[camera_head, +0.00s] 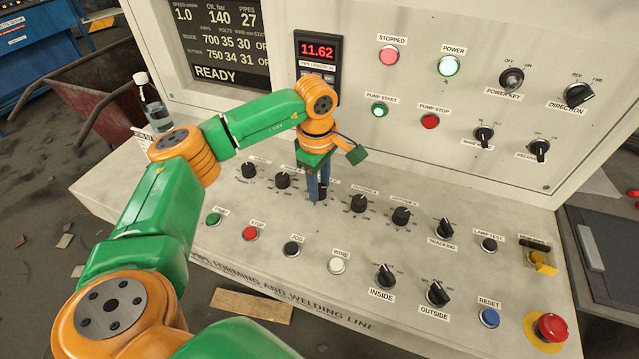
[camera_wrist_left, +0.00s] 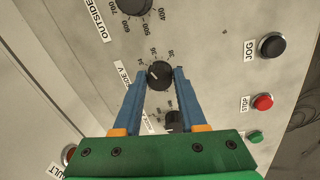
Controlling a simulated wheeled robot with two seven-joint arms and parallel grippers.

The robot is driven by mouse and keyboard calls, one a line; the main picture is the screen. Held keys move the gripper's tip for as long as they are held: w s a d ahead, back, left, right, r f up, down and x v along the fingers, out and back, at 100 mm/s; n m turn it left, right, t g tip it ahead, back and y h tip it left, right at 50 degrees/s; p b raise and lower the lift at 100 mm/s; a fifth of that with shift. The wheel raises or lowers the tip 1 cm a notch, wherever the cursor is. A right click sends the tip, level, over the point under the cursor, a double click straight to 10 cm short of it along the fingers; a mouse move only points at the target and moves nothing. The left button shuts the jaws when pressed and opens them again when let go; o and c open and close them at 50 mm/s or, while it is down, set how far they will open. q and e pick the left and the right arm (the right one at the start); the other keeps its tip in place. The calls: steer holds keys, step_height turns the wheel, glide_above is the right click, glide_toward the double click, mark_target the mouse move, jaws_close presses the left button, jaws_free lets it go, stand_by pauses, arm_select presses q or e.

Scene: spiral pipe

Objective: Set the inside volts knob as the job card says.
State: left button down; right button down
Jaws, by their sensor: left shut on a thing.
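My left gripper (camera_head: 318,190) points down at a black knob in the upper row of the console's sloping desk. In the left wrist view, the blue fingers are shut on this knob (camera_wrist_left: 159,75), one on each side. Its label is partly hidden by a finger; it ends in "DE V", and I cannot read its pointer setting surely. In the head view the fingers mostly cover it. The display screen (camera_head: 228,42) lists inside 700 35 30 and outside 750 34 31, with READY below. No job card can be made out clearly. My right gripper is not in view.
Other black knobs stand close by, including one to the left (camera_head: 283,180) and one to the right (camera_head: 358,203). Below are push buttons, such as the red stop button (camera_head: 250,233). A red meter (camera_head: 317,51) reads 11.62. A bottle (camera_head: 155,112) stands at the desk's back left.

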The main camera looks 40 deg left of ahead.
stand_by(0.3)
arm_select(q)
steer(key=shift+c, duration=2.3)
jaws_free()
steer(key=r, duration=0.7)
steer(key=shift+s+r+b, duration=0.1)
steer(key=shift+s+b, duration=0.1)
steer(key=shift+b, duration=0.2)
